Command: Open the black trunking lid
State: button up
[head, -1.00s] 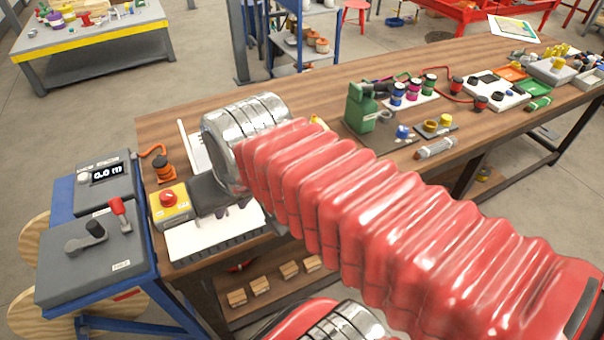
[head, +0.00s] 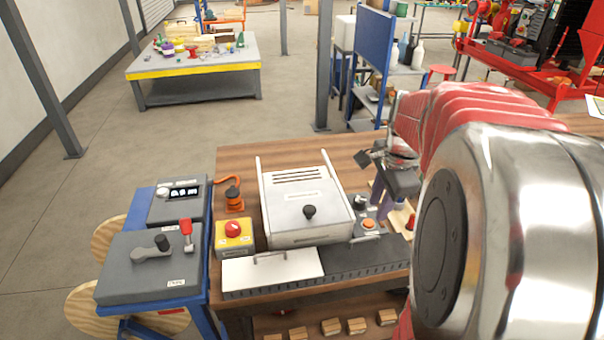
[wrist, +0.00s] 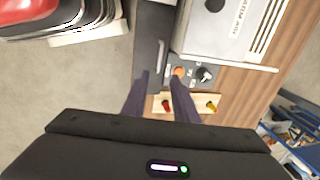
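The black trunking (head: 352,264) runs along the bench's front edge, with slots down its front side. A white lid with a handle (head: 270,268) covers its left part. The dark right part looks flat and covered; in the wrist view this black lid (wrist: 149,25) carries a grey bar handle (wrist: 160,55) and appears shut. My gripper (wrist: 160,88) is open and empty, its two dark fingers apart, over the bench near the trunking's right end. In the head view my gripper (head: 378,200) is partly hidden behind my arm, which also hides the trunking's right end.
A white hinged-looking box (head: 303,205) with a black knob stands behind the trunking. A control box with an orange button (head: 368,224) is right of it, near a small wooden board (wrist: 188,103). A yellow emergency-stop box (head: 234,236) stands left.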

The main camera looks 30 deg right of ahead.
aim_at(367, 239)
jog(key=shift+d, duration=0.2)
jog(key=shift+f, duration=0.1)
jog(key=w+f, duration=0.1)
jog(key=f, duration=0.8)
jog(key=w+f, duration=0.1)
jog(key=f, duration=0.3)
jog(key=shift+w+d+f, duration=0.25)
jog(key=shift+w+d, duration=0.05)
jog(key=shift+d, duration=0.05)
jog(key=shift+c, duration=0.2)
grip_shut()
jog(key=shift+r, duration=0.1)
dwell(0.8)
